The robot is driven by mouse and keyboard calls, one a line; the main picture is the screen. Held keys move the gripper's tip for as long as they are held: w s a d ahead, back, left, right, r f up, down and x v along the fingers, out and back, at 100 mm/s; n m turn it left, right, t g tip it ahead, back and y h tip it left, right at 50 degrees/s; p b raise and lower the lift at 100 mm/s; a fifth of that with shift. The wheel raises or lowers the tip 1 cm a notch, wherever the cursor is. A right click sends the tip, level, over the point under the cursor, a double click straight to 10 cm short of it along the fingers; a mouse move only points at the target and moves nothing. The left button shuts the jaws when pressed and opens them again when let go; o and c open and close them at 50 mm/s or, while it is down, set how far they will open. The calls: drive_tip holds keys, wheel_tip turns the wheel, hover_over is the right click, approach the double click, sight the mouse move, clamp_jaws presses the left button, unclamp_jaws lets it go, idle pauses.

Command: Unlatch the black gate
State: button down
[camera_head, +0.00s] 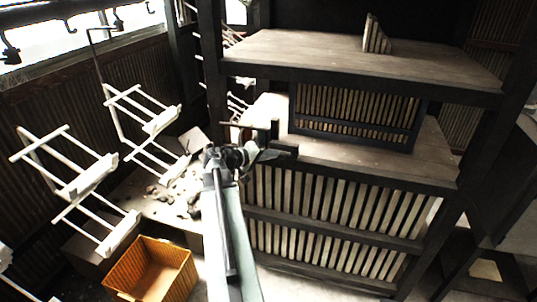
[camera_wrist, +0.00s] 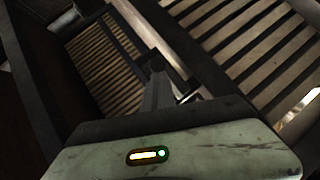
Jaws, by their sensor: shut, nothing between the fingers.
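A black-framed panel with pale upright slats (camera_head: 355,112), which looks like the black gate, stands upright on the middle shelf of the dark rack. I cannot make out its latch. My gripper (camera_head: 288,149) is at the left front of that shelf, just left of and below the panel's lower left corner. In the wrist view my gripper (camera_wrist: 158,82) points towards dark-framed slats, and its fingers are together with nothing seen between them. I cannot tell whether it touches the frame or shelf edge.
The middle shelf (camera_head: 430,160) has bare wood around the panel. The top shelf (camera_head: 320,50) holds small upright slats (camera_head: 376,36). Slatted fronts (camera_head: 320,195) fill the rack below. White hangers (camera_head: 75,185) hang at left, above an orange crate (camera_head: 125,268).

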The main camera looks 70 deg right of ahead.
drive_tip(key=shift+s, duration=0.45)
drive_tip(key=w+d+r+p+v, duration=0.1)
drive_tip(key=p+v, duration=0.4)
drive_tip(key=v, duration=0.8)
drive_tip(key=shift+w+d, duration=0.3)
drive_tip(key=shift+w, duration=0.2)
drive_tip(key=shift+f, duration=0.1)
